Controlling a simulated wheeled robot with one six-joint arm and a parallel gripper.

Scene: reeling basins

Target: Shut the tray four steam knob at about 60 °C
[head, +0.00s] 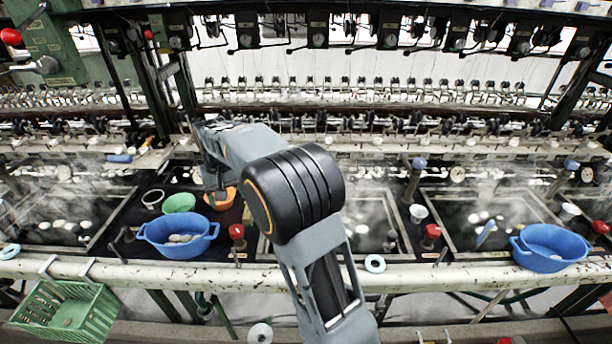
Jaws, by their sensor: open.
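Red knobs on short stems stand along the front of the basins: one left of my arm (237,232), one right of it (432,231), one at the right edge (600,228). Blue-topped knobs (419,163) (571,164) stand at the back. I can make out no tray numbers, so I cannot tell which knob belongs to tray four. Round white dials, one right of centre (457,174), are too small to read. My gripper (216,192) hangs at the arm's far end beside an orange bowl (222,199), apart from the red knobs; its fingers are hard to make out.
Steaming basins (490,222) hold pale cocoons. Blue tubs (180,240) (550,250) and a green bowl (179,203) stand nearby. A pale rail (480,279) runs along the front, with a green crate (65,310) hanging left. Reeling machinery fills the back.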

